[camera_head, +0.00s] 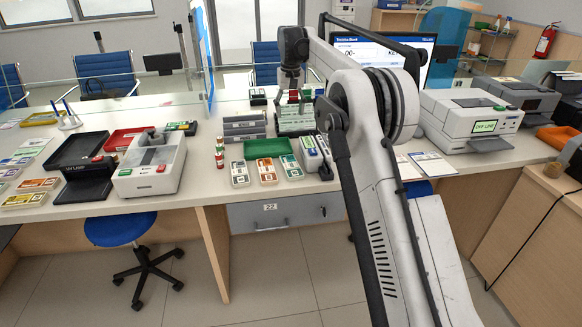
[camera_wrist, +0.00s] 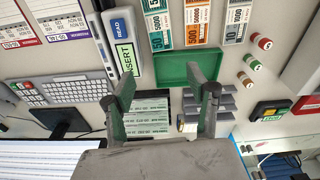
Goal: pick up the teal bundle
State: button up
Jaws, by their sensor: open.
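My gripper (camera_wrist: 166,98) is open, its two fingers apart and pointing down over the counter. Pale green-teal banded bundles (camera_wrist: 148,118) lie in a dark holder, seen between and below the fingers in the wrist view. The fingers do not visibly hold any of them. In the head view my gripper (camera_head: 293,97) hangs above this holder, where the pale green bundles (camera_head: 296,122) show. A separate teal-marked bundle (camera_wrist: 156,25) lies beyond the green tray in the wrist view; it also shows in the head view (camera_head: 291,166), near the counter's front edge.
An empty green tray (camera_head: 265,148) lies in front of the holder. An orange bundle (camera_head: 267,172) and another bundle (camera_head: 240,173) lie near the front edge. Red-capped stamps (camera_head: 219,157) and a grey stacked organizer (camera_head: 245,127) stand left. A keyboard (camera_wrist: 72,91) and a card reader (camera_wrist: 122,40) are close by.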

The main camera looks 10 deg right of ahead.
jog(key=g, duration=0.1)
send_over(288, 159)
notch_tip(288, 159, down, 8)
notch_tip(288, 159, down, 8)
jog(key=shift+w+f+b, duration=0.1)
jog(key=shift+f+b, duration=0.15)
jog(key=shift+b, duration=0.1)
jog(key=shift+s+f+b, duration=0.2)
jog(key=shift+f+b, duration=0.15)
jog(key=shift+f, duration=2.35)
jog(key=shift+c, duration=0.6)
jog(key=c, duration=0.7)
jog(key=shift+r, duration=0.1)
